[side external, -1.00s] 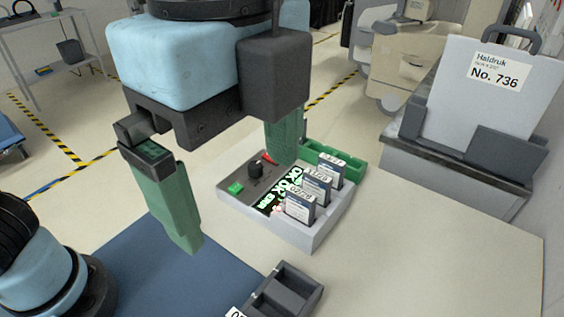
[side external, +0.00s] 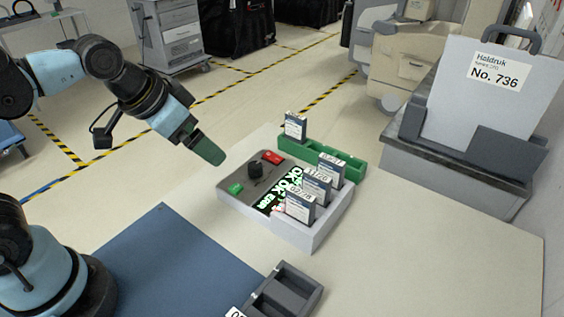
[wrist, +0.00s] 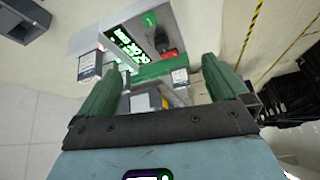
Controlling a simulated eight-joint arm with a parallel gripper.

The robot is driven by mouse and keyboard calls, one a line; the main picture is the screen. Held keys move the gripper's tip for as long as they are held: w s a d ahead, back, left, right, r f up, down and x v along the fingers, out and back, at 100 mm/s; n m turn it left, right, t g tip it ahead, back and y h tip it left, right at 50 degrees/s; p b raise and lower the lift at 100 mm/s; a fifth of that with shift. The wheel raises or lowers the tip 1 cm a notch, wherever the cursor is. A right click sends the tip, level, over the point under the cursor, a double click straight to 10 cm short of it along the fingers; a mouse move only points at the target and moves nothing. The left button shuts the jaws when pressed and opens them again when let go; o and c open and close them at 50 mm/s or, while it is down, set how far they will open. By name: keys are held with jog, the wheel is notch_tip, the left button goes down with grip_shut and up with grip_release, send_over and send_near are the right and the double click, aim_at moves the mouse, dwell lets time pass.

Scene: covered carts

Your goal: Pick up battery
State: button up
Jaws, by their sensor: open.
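Three batteries, dark flat packs with white labels, stand upright in the grey charger (side external: 318,233): a near one (side external: 300,205), a middle one (side external: 317,187) and a far one (side external: 331,169). A further battery (side external: 295,127) stands upright in the left end of the green rack (side external: 352,169) behind the charger. My gripper (side external: 212,152) is open and empty, left of the charger and apart from every battery. In the wrist view my gripper (wrist: 160,58) has its green fingers spread, with the green rack and a battery (wrist: 180,77) between them in the picture.
The charger has a lit screen (side external: 280,190), a dark knob (side external: 255,170), a green button (side external: 235,188) and a red one (side external: 272,157). A dark grey tray (side external: 285,288) lies at the front by a blue mat (side external: 170,265). A grey stand (side external: 455,175) is at right.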

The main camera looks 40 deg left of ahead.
jog(key=a, duration=0.1)
jog(key=a+f+n, duration=0.2)
jog(key=shift+s+a+f+t+y, duration=0.15)
jog(key=shift+s+a+t+y, duration=0.15)
jog(key=shift+t, duration=0.1)
jog(key=shift+c, duration=0.2)
jog(key=shift+a+f, duration=0.2)
jog(key=shift+a, duration=0.1)
jog(key=shift+c, duration=1.2)
jog(key=c, duration=0.7)
